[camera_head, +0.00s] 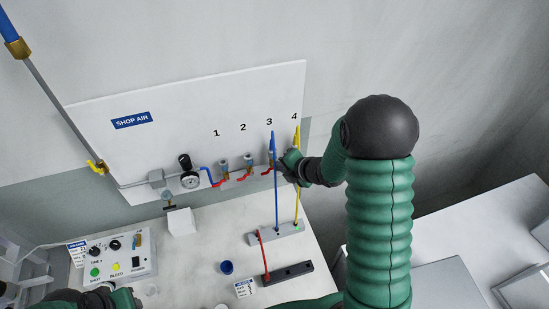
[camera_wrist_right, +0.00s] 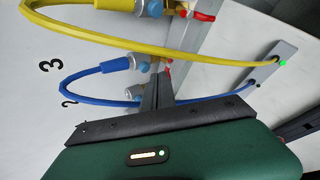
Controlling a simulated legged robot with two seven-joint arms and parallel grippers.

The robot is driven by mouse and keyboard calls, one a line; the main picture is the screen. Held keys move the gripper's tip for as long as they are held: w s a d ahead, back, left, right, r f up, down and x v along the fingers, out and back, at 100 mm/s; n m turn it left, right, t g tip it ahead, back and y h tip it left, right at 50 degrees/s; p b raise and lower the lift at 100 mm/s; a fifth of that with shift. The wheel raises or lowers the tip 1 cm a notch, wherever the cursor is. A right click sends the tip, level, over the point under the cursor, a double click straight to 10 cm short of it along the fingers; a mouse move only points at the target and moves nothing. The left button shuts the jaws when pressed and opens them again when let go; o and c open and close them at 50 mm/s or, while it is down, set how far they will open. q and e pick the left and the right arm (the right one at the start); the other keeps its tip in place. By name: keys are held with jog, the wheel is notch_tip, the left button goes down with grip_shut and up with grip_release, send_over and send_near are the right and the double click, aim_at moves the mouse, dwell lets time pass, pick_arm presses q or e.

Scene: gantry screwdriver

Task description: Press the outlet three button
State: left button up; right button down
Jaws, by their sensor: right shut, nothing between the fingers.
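Outlet three (camera_head: 271,158) is on the white SHOP AIR panel under the printed 3, with the blue hose (camera_head: 276,195) on it. The right wrist view shows its grey and pale blue fitting (camera_wrist_right: 140,62), joined to the blue hose (camera_wrist_right: 88,74). I cannot make out a separate button. My right gripper (camera_head: 284,163) is shut and empty between outlets three and four, close to the panel. Its fingertips (camera_wrist_right: 157,84) lie close beside outlet three's fitting; I cannot tell whether they touch. My left gripper (camera_head: 106,296) is partly in view at the bottom left.
The yellow hose (camera_wrist_right: 190,55) from outlet four arcs close past the right gripper. Red valve levers (camera_head: 244,177) and a gauge (camera_head: 190,180) line the panel. Both hoses end in a grey block (camera_head: 268,236) on the bench. A control box (camera_head: 140,262) stands at the left.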

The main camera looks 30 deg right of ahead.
jog(key=shift+w, duration=0.15)
dwell(0.4)
jog(key=shift+w, duration=0.25)
jog(key=shift+w+d+r, duration=0.1)
jog(key=shift+w+d, duration=0.05)
jog(key=shift+w, duration=0.25)
dwell(0.6)
dwell(0.4)
jog(key=shift+s+a, duration=0.2)
jog(key=shift+s, duration=0.65)
jog(key=s+b, duration=0.1)
jog(key=s, duration=0.1)
jog(key=s+a+b, duration=0.1)
jog(key=s, duration=0.1)
jog(key=shift+s+a, duration=0.1)
jog(key=shift+s, duration=0.3)
